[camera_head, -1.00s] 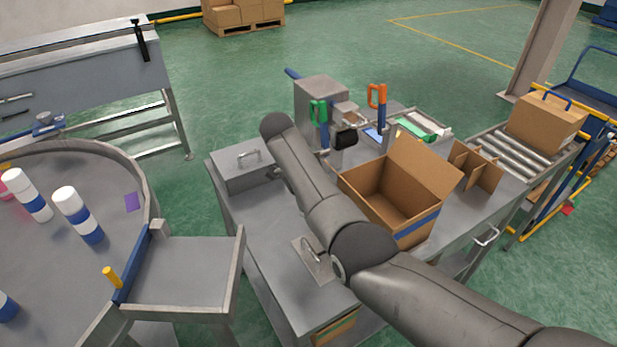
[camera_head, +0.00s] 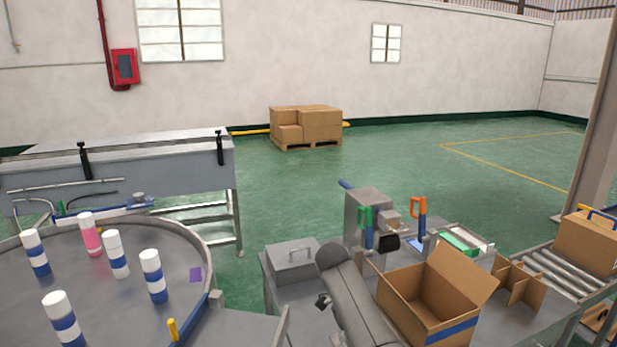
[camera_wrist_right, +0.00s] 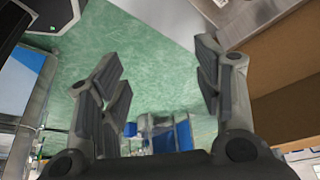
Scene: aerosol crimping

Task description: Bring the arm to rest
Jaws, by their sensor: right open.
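My right arm (camera_head: 355,300) reaches up from the bottom of the head view over the metal workbench, left of the open cardboard box. My left gripper is not in either view.
The open cardboard box (camera_head: 420,310) stands beside my arm, with a cardboard divider (camera_head: 517,282) to its right. A crimping machine with green and orange handles (camera_head: 370,215) is behind. Several striped cans stand on the round table (camera_head: 195,300) at left.

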